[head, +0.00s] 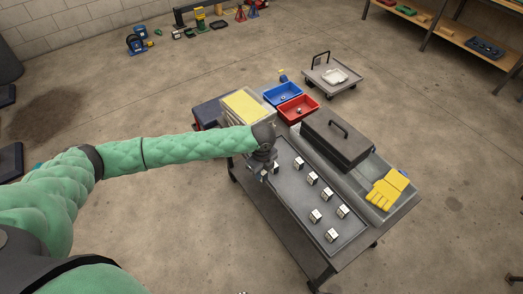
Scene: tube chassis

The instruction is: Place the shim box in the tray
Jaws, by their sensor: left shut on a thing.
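The shim boxes are small white-and-dark cubes; several stand in a long shallow grey tray (298,193) on top of a cart, one of them (312,178) near the tray's middle. My left gripper (265,172) points down over the far left end of this tray. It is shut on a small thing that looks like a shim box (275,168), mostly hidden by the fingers. I cannot tell whether that box touches the tray floor. My right gripper is not in view.
A dark lidded toolbox (337,140) and yellow gloves (386,190) lie to the right of the tray. Blue (281,94) and red (297,108) bins and a yellow-topped container (246,106) stand at the back. Bare tray floor shows between the cubes.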

